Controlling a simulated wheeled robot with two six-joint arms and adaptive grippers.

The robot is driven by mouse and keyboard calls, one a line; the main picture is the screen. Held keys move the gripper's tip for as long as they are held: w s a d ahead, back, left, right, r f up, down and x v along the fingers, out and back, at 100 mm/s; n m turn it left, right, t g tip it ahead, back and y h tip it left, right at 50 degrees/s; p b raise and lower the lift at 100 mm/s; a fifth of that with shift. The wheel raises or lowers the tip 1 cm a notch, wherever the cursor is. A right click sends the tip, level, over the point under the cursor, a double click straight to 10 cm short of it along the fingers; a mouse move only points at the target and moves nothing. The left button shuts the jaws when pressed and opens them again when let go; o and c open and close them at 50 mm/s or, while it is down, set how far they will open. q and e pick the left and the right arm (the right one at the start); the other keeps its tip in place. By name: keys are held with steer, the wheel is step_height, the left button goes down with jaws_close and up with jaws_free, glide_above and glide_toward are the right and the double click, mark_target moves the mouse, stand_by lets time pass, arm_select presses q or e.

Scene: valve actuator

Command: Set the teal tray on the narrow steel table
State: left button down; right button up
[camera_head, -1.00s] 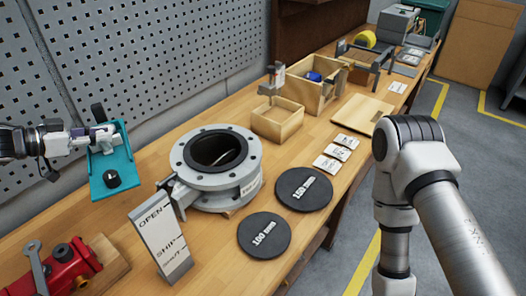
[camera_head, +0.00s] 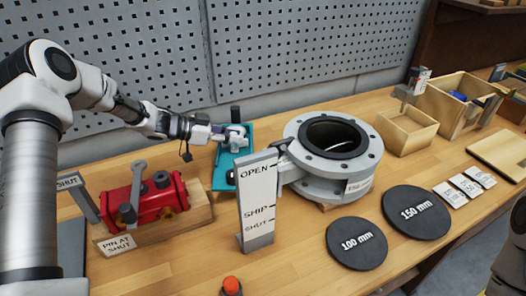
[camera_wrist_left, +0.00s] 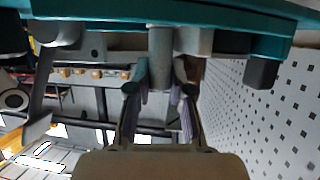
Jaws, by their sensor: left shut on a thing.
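The teal tray (camera_head: 242,152) shows left of the big flanged valve in the head view, over the workbench. I cannot tell whether it touches the bench. A black knob sits at its near end and a black upright block at its far end. My left gripper (camera_head: 230,136) is shut on the tray near its far end. In the left wrist view the tray (camera_wrist_left: 200,22) crosses the top, with the left gripper (camera_wrist_left: 160,72) beneath it; the exact grip is partly hidden. I cannot pick out the narrow steel table. My right gripper is out of view.
The flanged valve (camera_head: 334,156) and a sign (camera_head: 258,205) stand close right of the tray. A red actuator (camera_head: 145,200) on a wooden block lies to its left. Black discs (camera_head: 357,243) lie at front right. A pegboard wall (camera_head: 300,50) rises behind the bench.

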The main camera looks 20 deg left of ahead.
mark_target(250, 146)
arm_select(q)
step_height(250, 146, down, 6)
steer(key=shift+s+r, duration=0.1)
steer(key=shift+w+d, duration=1.35)
steer(key=shift+d, duration=0.2)
steer(key=shift+w+d+p, duration=0.45)
steer(key=shift+w+d, duration=0.75)
steer(key=shift+d, duration=0.15)
steer(key=shift+w+d+f, duration=0.15)
steer(key=shift+d+f, duration=0.05)
steer(key=shift+f, duration=0.35)
steer(key=shift+a+f, duration=0.1)
steer(key=shift+f, duration=0.1)
